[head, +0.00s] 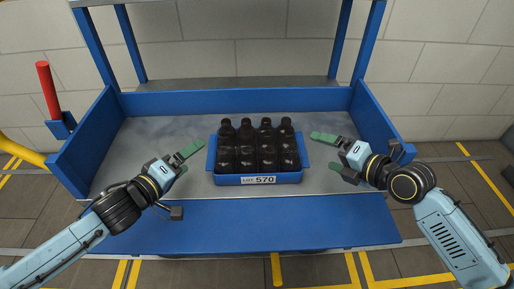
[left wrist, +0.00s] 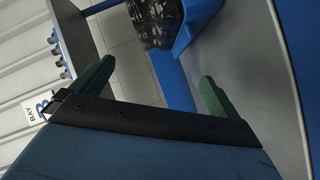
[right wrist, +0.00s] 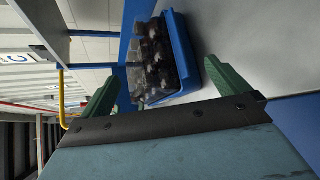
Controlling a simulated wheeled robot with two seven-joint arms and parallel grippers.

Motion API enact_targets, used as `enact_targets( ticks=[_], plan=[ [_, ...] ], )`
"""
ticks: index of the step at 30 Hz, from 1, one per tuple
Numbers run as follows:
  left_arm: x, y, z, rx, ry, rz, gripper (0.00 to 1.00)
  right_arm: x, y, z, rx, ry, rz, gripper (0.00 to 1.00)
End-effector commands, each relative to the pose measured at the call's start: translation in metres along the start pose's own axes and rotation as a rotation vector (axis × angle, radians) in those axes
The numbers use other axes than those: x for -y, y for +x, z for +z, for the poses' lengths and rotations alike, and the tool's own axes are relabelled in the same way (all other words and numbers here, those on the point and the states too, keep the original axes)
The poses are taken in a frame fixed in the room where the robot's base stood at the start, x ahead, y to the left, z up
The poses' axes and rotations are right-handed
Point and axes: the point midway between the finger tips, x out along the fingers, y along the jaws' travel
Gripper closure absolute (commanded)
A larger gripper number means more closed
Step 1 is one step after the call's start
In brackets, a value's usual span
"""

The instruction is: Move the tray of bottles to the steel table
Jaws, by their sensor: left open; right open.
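A blue tray (head: 230,180) labelled "LOT 570" holds several dark amber bottles (head: 257,148), standing upright. It sits on a grey metal surface (head: 330,184) inside a blue-framed rack. My left gripper (head: 185,160) is open just left of the tray, apart from it. My right gripper (head: 322,154) is open just right of the tray, also apart. In the left wrist view the tray's blue wall (left wrist: 175,78) shows beyond the green fingers. In the right wrist view the tray (right wrist: 183,50) and bottles lie beyond the open fingers.
The rack has a blue front edge (head: 250,222), a blue back rail (head: 170,103) and upright posts. A red post (head: 48,90) and a yellow rail (head: 22,149) stand at the left. The surface around the tray is clear.

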Motion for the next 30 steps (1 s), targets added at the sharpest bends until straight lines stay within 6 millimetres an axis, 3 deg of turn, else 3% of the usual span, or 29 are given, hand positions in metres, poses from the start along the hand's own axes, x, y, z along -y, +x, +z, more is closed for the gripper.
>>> enact_targets(
  ticks=[9, 15, 21, 30],
  plan=[
    [-0.001, 0.061, -0.001, -0.003, 0.002, 0.001, 0.00, -0.001, 0.061, 0.000, 0.000, 0.004, 0.002, 0.00],
    [-0.001, 0.091, -0.001, -0.002, 0.001, 0.001, 0.00, -0.001, 0.090, 0.001, 0.001, 0.002, 0.001, 0.00],
    [0.000, 0.104, 0.000, -0.001, 0.000, -0.001, 0.00, -0.001, 0.104, 0.000, 0.000, -0.001, 0.000, 0.00],
    [0.000, 0.107, 0.000, 0.000, 0.000, 0.000, 0.00, 0.000, 0.106, 0.000, 0.000, -0.002, -0.001, 0.00]
  ],
)
